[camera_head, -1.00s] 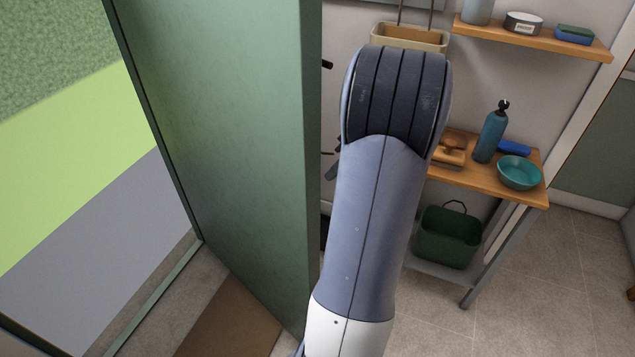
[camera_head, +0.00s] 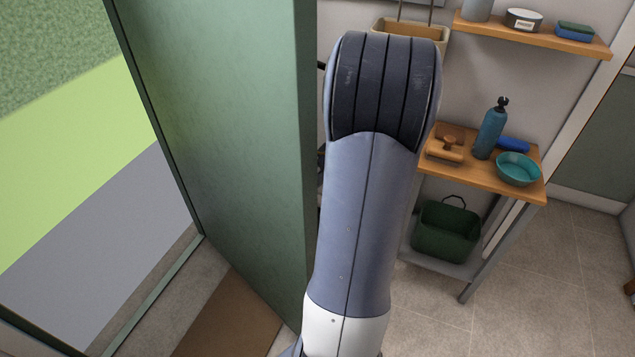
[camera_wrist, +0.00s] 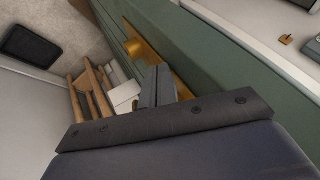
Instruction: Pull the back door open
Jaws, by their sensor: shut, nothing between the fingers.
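The green back door (camera_head: 215,120) stands swung inward, with its free edge next to my arm in the head view. The doorway to its left shows grass and grey paving. In the wrist view the door (camera_wrist: 200,60) runs diagonally, with a brass handle and plate (camera_wrist: 136,46) on it. My gripper (camera_wrist: 160,82) is shut and empty, its fingers close to the door just below the brass fitting. I cannot tell whether they touch the door. In the head view my gripper is hidden behind my arm and the door.
A wooden bench (camera_head: 483,178) at right holds a blue bottle (camera_head: 489,130), a teal bowl (camera_head: 518,169) and a brush. A green basket (camera_head: 446,230) sits below it. A shelf (camera_head: 535,34) hangs above. A brown mat (camera_head: 228,318) lies at the doorway.

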